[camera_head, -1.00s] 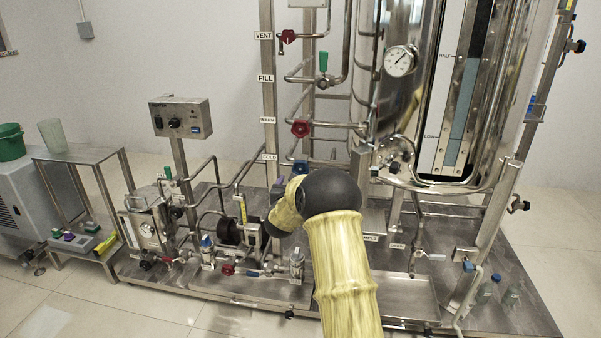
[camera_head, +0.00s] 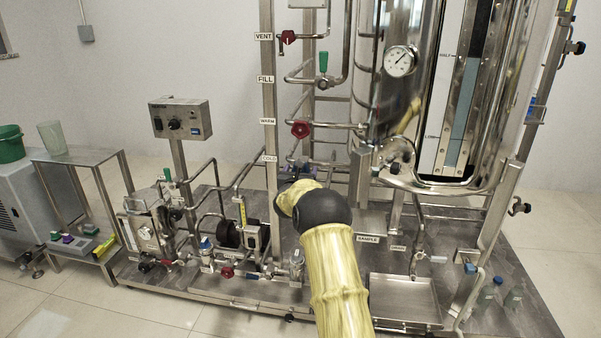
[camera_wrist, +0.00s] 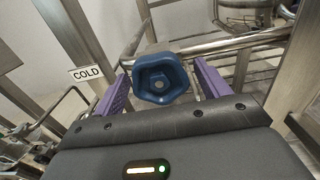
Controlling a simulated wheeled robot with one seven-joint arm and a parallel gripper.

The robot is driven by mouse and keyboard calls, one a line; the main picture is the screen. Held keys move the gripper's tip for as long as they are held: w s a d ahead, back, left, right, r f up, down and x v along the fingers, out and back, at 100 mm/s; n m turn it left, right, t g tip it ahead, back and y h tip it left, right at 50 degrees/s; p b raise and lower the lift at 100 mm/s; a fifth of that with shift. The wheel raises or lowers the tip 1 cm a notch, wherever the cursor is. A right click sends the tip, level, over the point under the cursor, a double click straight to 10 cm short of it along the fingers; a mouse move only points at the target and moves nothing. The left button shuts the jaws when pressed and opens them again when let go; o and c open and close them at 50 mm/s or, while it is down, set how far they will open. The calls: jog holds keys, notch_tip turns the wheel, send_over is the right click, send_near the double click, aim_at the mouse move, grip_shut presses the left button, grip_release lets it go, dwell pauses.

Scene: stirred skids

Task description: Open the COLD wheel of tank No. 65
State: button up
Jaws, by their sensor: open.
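The COLD wheel is a blue lobed handwheel (camera_wrist: 160,78), seen face-on in the wrist view. It sits between the two purple fingers of my gripper (camera_wrist: 160,88), with a gap at each side. My gripper is open. A COLD label (camera_wrist: 86,73) is left of the wheel in the wrist view, and the COLD label (camera_head: 270,158) also shows on the post in the head view. In the head view my arm's end hides most of the wheel. The tank (camera_head: 405,100) stands at the right; I cannot read its number.
A red wheel (camera_head: 300,129) sits above, beside the WARM label (camera_head: 267,121). A steel post (camera_head: 269,90) stands close left of my gripper. Pipes run behind the wheel. A steel tray (camera_head: 405,298) lies below at the right.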

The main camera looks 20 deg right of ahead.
jog(key=c, duration=1)
jog(key=shift+o, duration=0.2)
